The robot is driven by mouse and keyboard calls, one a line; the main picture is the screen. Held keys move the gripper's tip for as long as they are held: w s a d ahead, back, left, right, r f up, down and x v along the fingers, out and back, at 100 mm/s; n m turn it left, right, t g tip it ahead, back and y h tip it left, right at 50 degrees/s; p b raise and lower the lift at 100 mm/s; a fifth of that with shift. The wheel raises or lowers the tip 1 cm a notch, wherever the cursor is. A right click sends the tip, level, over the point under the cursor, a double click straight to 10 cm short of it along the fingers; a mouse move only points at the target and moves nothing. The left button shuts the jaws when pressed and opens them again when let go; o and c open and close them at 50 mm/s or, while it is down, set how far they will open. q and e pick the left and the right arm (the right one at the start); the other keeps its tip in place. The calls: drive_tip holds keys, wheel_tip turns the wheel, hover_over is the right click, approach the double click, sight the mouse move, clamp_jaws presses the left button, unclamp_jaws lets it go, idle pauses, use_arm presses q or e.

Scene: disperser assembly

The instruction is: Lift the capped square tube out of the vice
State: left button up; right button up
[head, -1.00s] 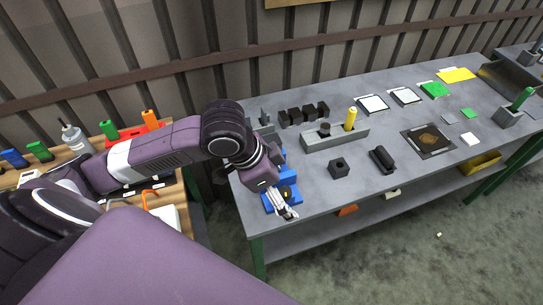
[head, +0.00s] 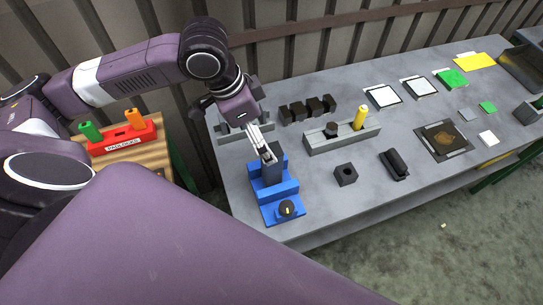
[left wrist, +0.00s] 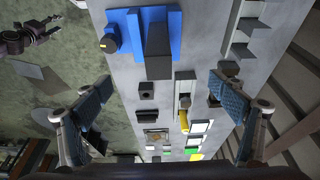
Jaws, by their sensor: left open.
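The dark square tube (head: 271,166) stands upright in the blue vice (head: 272,193) at the table's near left. In the left wrist view the tube (left wrist: 159,60) rises from the vice (left wrist: 133,22) at the top middle; I cannot tell a cap apart from it. My left gripper (head: 264,150) is at the tube's upper end, and part of the tube is hidden behind its fingers. What looks like my right gripper (left wrist: 47,30) shows small at the far left.
A grey holder (head: 345,140) with a yellow cylinder (head: 360,118) stands right of the vice. A black block with a hole (head: 346,174) and a black part (head: 394,164) lie nearer. Several black blocks (head: 308,108) stand behind. Bare table lies right of the vice.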

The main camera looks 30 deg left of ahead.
use_arm(q)
drive_tip(key=b+x, duration=0.3)
drive_tip(key=shift+s+d+f, duration=0.15)
drive_tip(key=shift+s+f, duration=0.05)
drive_tip(key=shift+s, duration=0.1)
drive_tip(key=shift+b+x, duration=1)
drive_tip(key=shift+b, duration=0.05)
drive_tip(key=shift+w+d+f, duration=0.1)
drive_tip(key=shift+w+f, duration=0.3)
drive_tip(key=shift+f, duration=0.2)
drive_tip(key=shift+d+f, duration=0.15)
drive_tip(key=shift+f, duration=0.25)
drive_tip(key=shift+x, duration=0.9)
drive_tip(key=c, duration=2.2)
drive_tip(key=shift+w+r, duration=0.15)
use_arm(e)
wheel_tip(320, 180, down, 6)
drive_tip(key=s+d, duration=0.1)
drive_tip(key=s, duration=0.1)
drive_tip(key=shift+d+f, duration=0.15)
drive_tip(key=shift+d, duration=0.05)
